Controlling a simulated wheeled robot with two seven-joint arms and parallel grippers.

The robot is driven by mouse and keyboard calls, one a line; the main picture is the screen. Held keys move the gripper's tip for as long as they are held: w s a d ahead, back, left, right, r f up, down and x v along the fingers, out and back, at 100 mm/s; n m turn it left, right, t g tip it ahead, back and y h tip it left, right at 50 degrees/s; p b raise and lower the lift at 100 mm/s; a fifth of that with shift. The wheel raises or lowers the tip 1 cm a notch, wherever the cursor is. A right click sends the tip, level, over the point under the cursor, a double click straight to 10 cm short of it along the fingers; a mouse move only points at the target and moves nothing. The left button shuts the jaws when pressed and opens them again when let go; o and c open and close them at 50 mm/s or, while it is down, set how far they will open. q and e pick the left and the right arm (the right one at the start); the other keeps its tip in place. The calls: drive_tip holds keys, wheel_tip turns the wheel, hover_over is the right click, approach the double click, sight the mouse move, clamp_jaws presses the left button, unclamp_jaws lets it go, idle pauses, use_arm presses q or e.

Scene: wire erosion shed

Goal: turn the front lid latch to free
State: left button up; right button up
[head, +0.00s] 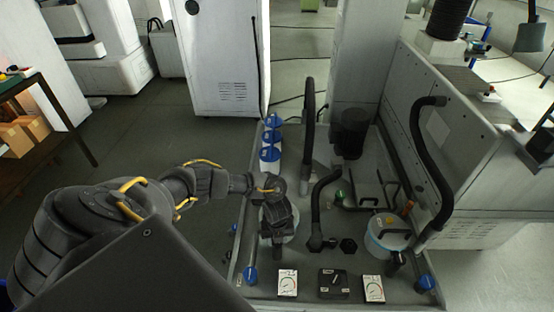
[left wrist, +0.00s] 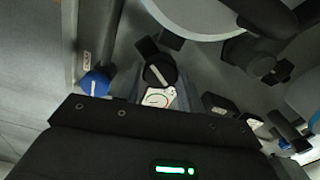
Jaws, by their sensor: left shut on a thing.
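In the head view, my left gripper (head: 278,240) reaches down over the front of the left round vessel (head: 293,221) and hides most of it. The front lid latch is hidden behind my gripper there. In the left wrist view, the latch (left wrist: 160,70) is a black round knob with a slanted white mark, at the front of the pale vessel (left wrist: 195,18). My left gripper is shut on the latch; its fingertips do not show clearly. My right gripper is not in view.
Two white gauges (head: 287,282) (head: 374,289) flank a black switch box (head: 333,283) along the front edge. Blue-ended handles (head: 250,275) (head: 426,283) stand at the front corners. A second lidded vessel (head: 372,238) is at right. Black curved hoses (head: 318,200) rise mid-table.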

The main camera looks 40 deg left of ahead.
use_arm(q)
drive_tip(key=n+p, duration=0.2)
drive_tip(key=n, duration=0.2)
drive_tip(key=shift+r, duration=0.15)
drive_tip(key=shift+w+a+n+p, duration=0.1)
drive_tip(key=shift+n+p, duration=0.75)
drive_tip(key=shift+n, duration=0.55)
drive_tip(key=o, duration=1)
wheel_tip(320, 180, up, 11)
drive_tip(key=shift+f, duration=0.2)
